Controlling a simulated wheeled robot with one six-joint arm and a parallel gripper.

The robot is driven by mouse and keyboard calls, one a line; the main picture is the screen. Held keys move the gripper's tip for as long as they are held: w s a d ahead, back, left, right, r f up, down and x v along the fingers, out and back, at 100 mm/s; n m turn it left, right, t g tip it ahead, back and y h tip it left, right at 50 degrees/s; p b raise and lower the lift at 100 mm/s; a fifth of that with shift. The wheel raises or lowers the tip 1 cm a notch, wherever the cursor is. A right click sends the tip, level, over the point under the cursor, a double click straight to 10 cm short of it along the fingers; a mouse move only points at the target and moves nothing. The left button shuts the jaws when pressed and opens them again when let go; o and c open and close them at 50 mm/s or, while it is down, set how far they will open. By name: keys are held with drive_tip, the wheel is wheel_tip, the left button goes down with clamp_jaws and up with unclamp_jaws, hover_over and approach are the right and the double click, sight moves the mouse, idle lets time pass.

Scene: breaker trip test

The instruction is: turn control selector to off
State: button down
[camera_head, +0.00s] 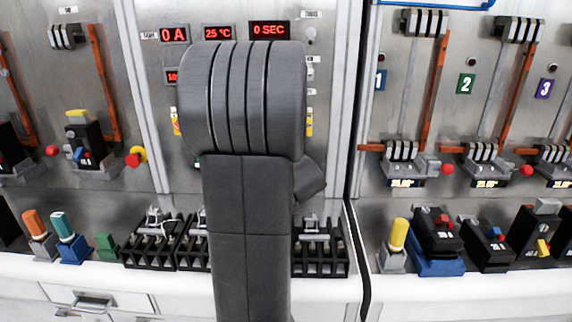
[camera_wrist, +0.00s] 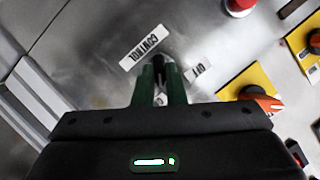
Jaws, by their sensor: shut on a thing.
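In the wrist view, my gripper (camera_wrist: 161,84) is shut on the control selector (camera_wrist: 159,66), a small black knob on the grey metal panel. Its two green fingers stand on either side of the knob and hide much of it. A white CONTROL label (camera_wrist: 146,46) lies just above and left of the knob. A white OFF label (camera_wrist: 198,72) is just right of it. Another small label shows partly between the fingers. The knob's exact pointing is hard to tell. In the head view, my dark arm hides the gripper and the selector.
In the wrist view, yellow-backed switches (camera_wrist: 250,97) with orange-red handles and a red button (camera_wrist: 239,5) are close on the right. In the head view, red displays (camera_head: 269,30) line the panel top. Black racks (camera_head: 319,250) and breakers (camera_head: 437,235) stand on the white ledge.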

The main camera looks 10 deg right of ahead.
drive_tip(key=shift+w+a+f+n+g+h+b, duration=0.2)
drive_tip(key=shift+n+h+b, duration=1.35)
drive_tip(key=shift+b, duration=3.2)
drive_tip(key=shift+s+a+r+n+g+h+b, duration=0.2)
drive_tip(key=shift+n+h+b, duration=1.35)
drive_tip(key=shift+b, duration=3.25)
drive_tip(key=shift+w+a+f+n+g+h+b, duration=0.25)
drive_tip(key=shift+n+h+b, duration=0.45)
drive_tip(key=shift+n+b, duration=2.9)
drive_tip(key=shift+s+r+m+b, duration=0.1)
drive_tip(key=shift+r+m+b, duration=0.1)
drive_tip(key=shift+m+b, duration=0.95)
drive_tip(key=c, duration=1.5)
unclamp_jaws()
drive_tip(key=shift+a, duration=0.1)
